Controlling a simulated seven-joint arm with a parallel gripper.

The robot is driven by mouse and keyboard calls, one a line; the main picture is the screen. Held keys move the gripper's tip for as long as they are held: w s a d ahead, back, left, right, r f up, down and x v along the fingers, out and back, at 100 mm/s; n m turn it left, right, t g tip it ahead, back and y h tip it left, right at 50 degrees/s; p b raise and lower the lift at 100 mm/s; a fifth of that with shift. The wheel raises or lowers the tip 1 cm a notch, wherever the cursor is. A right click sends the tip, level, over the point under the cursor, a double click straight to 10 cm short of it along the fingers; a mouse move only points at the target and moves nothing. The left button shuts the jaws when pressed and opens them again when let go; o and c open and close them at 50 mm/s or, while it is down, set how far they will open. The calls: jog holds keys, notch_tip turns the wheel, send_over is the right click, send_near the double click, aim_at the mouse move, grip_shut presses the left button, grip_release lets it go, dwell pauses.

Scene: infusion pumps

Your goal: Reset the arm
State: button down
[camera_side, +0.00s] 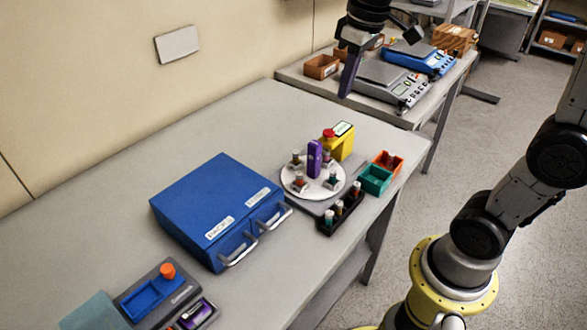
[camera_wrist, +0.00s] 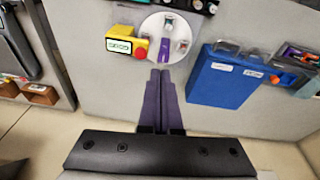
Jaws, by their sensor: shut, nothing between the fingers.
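My gripper (camera_side: 346,92) is raised above the far end of the near table, with its purple fingers pointing down. In the wrist view my gripper (camera_wrist: 160,72) shows its two purple fingers side by side, shut and empty. Below it stands a round white turntable (camera_side: 313,195) with a purple upright post and several small vials. The turntable also shows in the wrist view (camera_wrist: 153,53), just beyond the fingertips. Part of my own arm shows at the right of the side view.
A blue two-drawer box (camera_side: 205,200), a yellow device with a red button (camera_side: 343,145), a black vial rack (camera_side: 337,215), teal bin (camera_side: 374,180) and orange bin (camera_side: 390,161) stand on the table. A grey pump (camera_side: 180,290) is front left. Scales (camera_side: 395,85) stand behind.

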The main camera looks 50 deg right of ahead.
jog(key=s+a+f+t, duration=0.1)
jog(key=s+a+f, duration=0.1)
jog(key=s, duration=0.5)
jog(key=s+a+f+m+t, duration=0.1)
jog(key=s+a+f+t, duration=0.1)
jog(key=s, duration=0.6)
jog(key=shift+s+a+f, duration=0.15)
jog(key=shift+f, duration=0.75)
